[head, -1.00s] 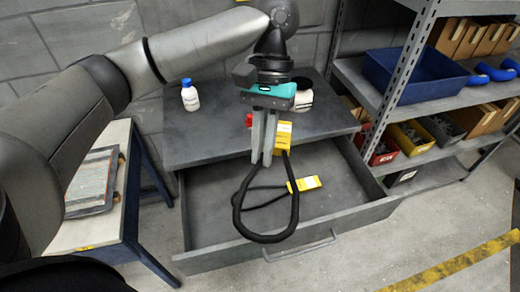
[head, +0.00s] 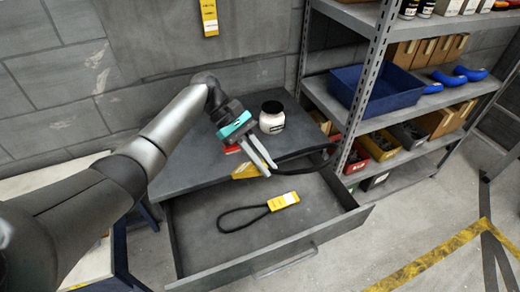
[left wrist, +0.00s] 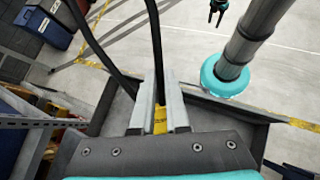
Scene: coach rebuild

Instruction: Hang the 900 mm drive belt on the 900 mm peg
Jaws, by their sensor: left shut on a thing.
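My left gripper (head: 268,160) is shut on a black drive belt (head: 318,166) above the back of the open drawer. The belt's yellow tag (head: 246,171) hangs beside the fingers. In the left wrist view the belt (left wrist: 157,50) runs up from between the fingers (left wrist: 157,125), with its yellow tag (left wrist: 160,119) at the grip. A second black belt (head: 232,212) with a yellow tag (head: 284,201) lies in the drawer (head: 190,252). The sizes on the tags are too small to read. No peg can be made out.
A white jar with a dark lid (head: 272,118) stands on the cabinet top (head: 180,165), close behind the gripper. A metal shelf rack (head: 362,85) with a blue bin (head: 385,92) stands at the right. A yellow label (head: 209,18) is on the wall. Floor at the right is open.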

